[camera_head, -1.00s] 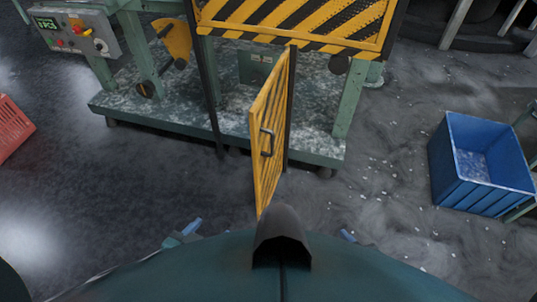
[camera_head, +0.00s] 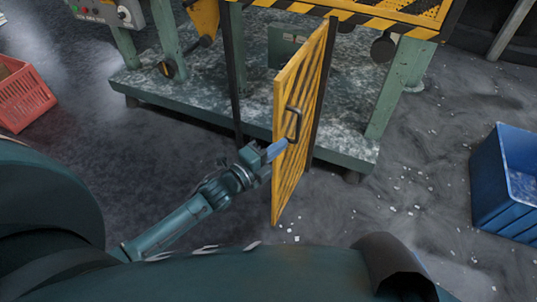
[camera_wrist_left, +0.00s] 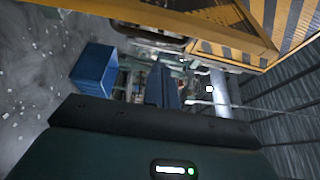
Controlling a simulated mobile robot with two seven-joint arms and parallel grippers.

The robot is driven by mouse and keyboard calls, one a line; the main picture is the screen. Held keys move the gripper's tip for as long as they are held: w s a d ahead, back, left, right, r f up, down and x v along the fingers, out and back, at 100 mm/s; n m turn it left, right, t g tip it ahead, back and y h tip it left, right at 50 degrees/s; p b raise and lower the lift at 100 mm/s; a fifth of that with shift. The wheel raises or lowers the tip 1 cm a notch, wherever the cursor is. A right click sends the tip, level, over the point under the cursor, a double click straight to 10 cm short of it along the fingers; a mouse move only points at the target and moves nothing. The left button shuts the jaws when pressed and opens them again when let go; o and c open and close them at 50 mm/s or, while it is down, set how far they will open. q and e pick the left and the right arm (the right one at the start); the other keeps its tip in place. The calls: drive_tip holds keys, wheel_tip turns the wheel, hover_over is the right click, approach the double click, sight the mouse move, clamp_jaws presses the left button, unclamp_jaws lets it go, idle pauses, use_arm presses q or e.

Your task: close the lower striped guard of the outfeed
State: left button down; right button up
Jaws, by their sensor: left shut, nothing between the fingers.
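The lower striped guard (camera_head: 308,110) stands swung open, its yellow and black panel jutting from the green machine frame towards me. Its dark handle (camera_head: 293,124) is on the left face, near the free edge. My left gripper (camera_head: 276,150) is shut and empty, its blue fingers at the guard's left face just below the handle. I cannot tell whether they touch the panel. In the left wrist view the shut fingers (camera_wrist_left: 163,85) point ahead, with a striped yellow panel (camera_wrist_left: 230,30) above and to the right. My right gripper is not in view.
The upper striped guard (camera_head: 400,12) hangs across the machine above. The green base plate (camera_head: 190,95) lies behind the open guard. A red crate (camera_head: 22,97) is at left and a blue bin (camera_head: 505,185) at right. The floor between guard and bin is open.

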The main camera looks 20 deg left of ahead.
sight(276, 134)
use_arm(q)
drive_tip(key=w, duration=0.2)
drive_tip(key=w+a, duration=0.1)
drive_tip(key=w, duration=0.1)
drive_tip(key=shift+w+a, duration=0.1)
drive_tip(key=shift+w, duration=0.05)
drive_tip(key=shift+a, duration=0.45)
